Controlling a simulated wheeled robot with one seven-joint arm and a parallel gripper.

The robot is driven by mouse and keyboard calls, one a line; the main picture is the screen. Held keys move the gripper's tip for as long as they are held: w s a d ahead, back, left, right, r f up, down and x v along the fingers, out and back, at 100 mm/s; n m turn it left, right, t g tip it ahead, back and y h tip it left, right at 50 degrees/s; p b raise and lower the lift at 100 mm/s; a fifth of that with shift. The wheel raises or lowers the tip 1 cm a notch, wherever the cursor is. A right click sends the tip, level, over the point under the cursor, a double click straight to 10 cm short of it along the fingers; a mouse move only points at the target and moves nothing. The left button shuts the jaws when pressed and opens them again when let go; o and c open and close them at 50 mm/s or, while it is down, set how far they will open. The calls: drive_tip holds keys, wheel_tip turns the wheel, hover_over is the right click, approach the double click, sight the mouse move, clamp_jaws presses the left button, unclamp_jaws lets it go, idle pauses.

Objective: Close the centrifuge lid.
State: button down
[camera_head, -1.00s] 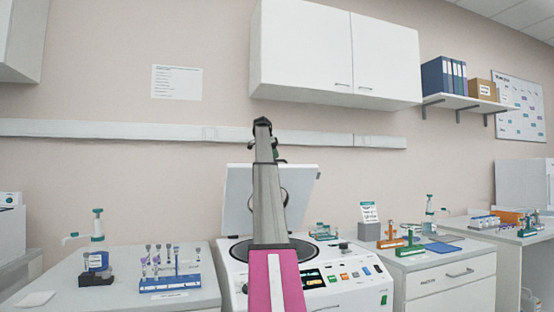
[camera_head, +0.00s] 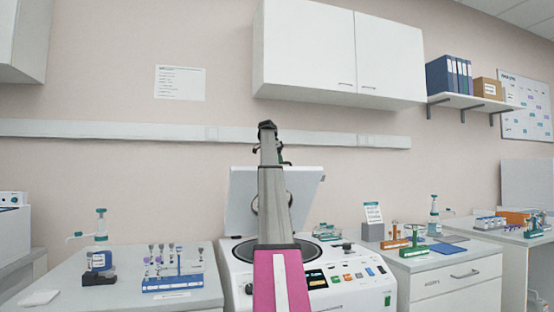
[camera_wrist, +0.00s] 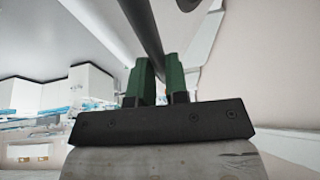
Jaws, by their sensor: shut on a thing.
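The white centrifuge (camera_head: 330,292) stands on the bench in the middle of the head view, its round bowl partly hidden by my arm. Its lid (camera_head: 305,190) is open and tilted up at the back, behind my arm. My gripper (camera_wrist: 160,72) has green fingers on either side of a dark bar (camera_wrist: 138,22) in the wrist view and is shut on it. The bar appears to be the lid's handle. In the head view my gripper (camera_head: 272,150) is near the lid's top edge; my arm hides the contact.
A blue tube rack (camera_head: 172,284) and a dispenser bottle (camera_head: 101,235) stand on the left bench. Small orange and green racks (camera_head: 414,245) stand to the right. A white wall cabinet (camera_head: 335,55) hangs above.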

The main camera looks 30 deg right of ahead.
drive_tip(key=s+a+f+m+t+h, duration=0.1)
drive_tip(key=s+a+f+t, duration=0.1)
drive_tip(key=s+f, duration=0.7)
drive_tip(key=s+a+f+t, duration=0.3)
drive_tip(key=s+f, duration=0.5)
drive_tip(key=s, duration=0.1)
drive_tip(key=shift+s+a+f+m+t+h, duration=0.2)
drive_tip(key=shift+s+f+t, duration=0.65)
drive_tip(key=shift+f, duration=2.75)
drive_tip(key=shift+s+a+f+m+t+h, duration=0.2)
drive_tip(key=shift+s+f, duration=1.25)
drive_tip(key=shift+f, duration=2.2)
drive_tip(key=shift+s+a+f+m+t+h, duration=0.1)
drive_tip(key=shift+s+f+t+h, duration=0.7)
drive_tip(key=shift+f, duration=2.8)
drive_tip(key=shift+s+f+g+y, duration=0.1)
drive_tip(key=shift+s+g+y, duration=0.15)
drive_tip(key=shift+s+y, duration=0.2)
drive_tip(key=c, duration=1.1)
unclamp_jaws()
drive_tip(key=shift+w, duration=0.1)
drive_tip(key=shift+w+r, duration=0.1)
drive_tip(key=shift+r, duration=0.1)
drive_tip(key=shift+r, duration=0.1)
